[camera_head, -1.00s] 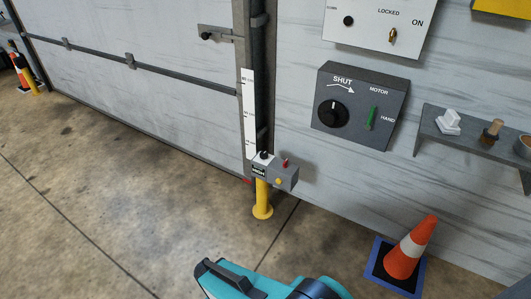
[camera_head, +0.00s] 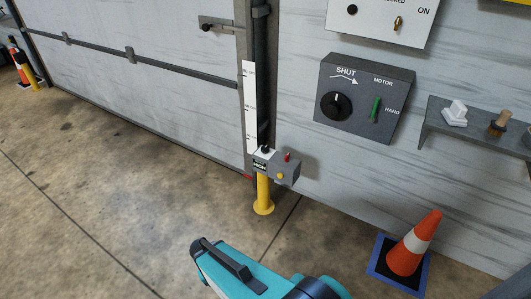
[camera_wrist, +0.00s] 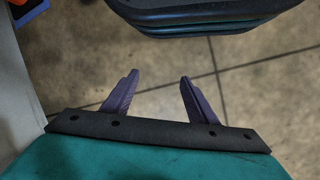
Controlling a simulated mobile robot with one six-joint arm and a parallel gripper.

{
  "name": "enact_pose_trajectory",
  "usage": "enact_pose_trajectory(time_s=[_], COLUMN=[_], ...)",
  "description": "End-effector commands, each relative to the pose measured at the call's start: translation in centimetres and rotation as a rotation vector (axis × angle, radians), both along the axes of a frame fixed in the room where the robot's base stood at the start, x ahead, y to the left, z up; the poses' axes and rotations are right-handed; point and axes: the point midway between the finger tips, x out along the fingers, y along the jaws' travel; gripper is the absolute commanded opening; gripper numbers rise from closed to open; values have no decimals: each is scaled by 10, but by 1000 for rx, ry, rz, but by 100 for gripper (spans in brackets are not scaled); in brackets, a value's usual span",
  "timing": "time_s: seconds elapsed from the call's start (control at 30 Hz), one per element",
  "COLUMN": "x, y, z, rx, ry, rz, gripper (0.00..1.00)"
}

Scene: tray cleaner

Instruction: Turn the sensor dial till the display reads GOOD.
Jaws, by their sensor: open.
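The sensor unit (camera_head: 285,172) is a small grey box on a yellow post (camera_head: 263,195) beside the door frame. On its left part is a small black display (camera_head: 260,166) with pale text too small to read surely. A small black knob (camera_head: 265,149), which looks like the dial, sits on top. A red lamp (camera_head: 287,157) and a yellow button (camera_head: 281,175) are on the grey part. My gripper (camera_wrist: 158,95) is open and empty in the wrist view, over bare floor, with the sensor not in that view. The head view shows only my teal arm below the post, well apart from it.
A wall box (camera_head: 365,98) with a black SHUT knob and green lever is right of the post. A shelf (camera_head: 475,130) with small items juts out at right. An orange cone (camera_head: 415,243) stands on a blue-edged mat. The floor left of the post is clear.

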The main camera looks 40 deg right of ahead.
Motion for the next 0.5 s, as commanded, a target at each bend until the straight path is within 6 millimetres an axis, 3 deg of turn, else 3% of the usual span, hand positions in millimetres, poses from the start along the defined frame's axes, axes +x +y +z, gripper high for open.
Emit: enact_pose_trajectory(time_s=[0.03,0.23,0.5], x=[26,111,206], y=[-20,-101,-219], z=[-11,-5,37], rx=[-48,-242,-467], ry=[-53,-273,-590], rz=[-39,-194,-395], gripper=[53,53,53])
